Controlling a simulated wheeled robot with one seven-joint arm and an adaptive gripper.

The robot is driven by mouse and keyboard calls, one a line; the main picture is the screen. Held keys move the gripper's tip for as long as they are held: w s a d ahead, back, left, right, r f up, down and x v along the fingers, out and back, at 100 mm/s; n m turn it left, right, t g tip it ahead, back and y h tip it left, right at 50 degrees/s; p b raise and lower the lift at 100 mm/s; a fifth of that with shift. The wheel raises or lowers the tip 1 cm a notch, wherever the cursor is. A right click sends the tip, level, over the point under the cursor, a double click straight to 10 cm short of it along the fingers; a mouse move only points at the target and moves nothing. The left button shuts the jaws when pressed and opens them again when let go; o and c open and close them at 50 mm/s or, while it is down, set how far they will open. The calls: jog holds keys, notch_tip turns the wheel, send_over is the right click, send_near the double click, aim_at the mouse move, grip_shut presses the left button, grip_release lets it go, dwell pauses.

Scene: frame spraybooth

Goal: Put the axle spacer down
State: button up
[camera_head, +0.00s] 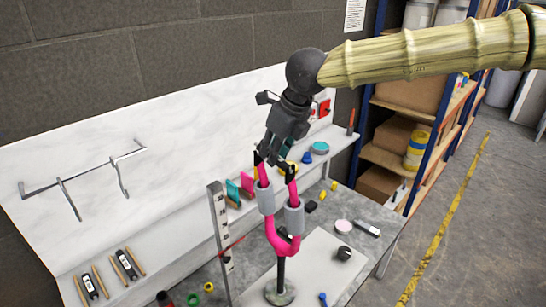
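My gripper (273,155) points down just above the upturned ends of a pink fork (279,240). Its fingertips are small and dark, and they overlap the fork tips in the picture. I cannot tell if they touch the fork or how far apart they are. No axle spacer can be made out for certain; anything between the fingers is too small or hidden. The fork stands upright on a black post with a round base (280,292), with a grey sleeve on each leg.
A grey upright bar (221,240) stands left of the fork. A pale board (325,262) lies on the bench, with a black knob (344,253) and small coloured parts nearby. A wall shelf (180,238) runs behind.

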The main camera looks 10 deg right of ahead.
grip_shut()
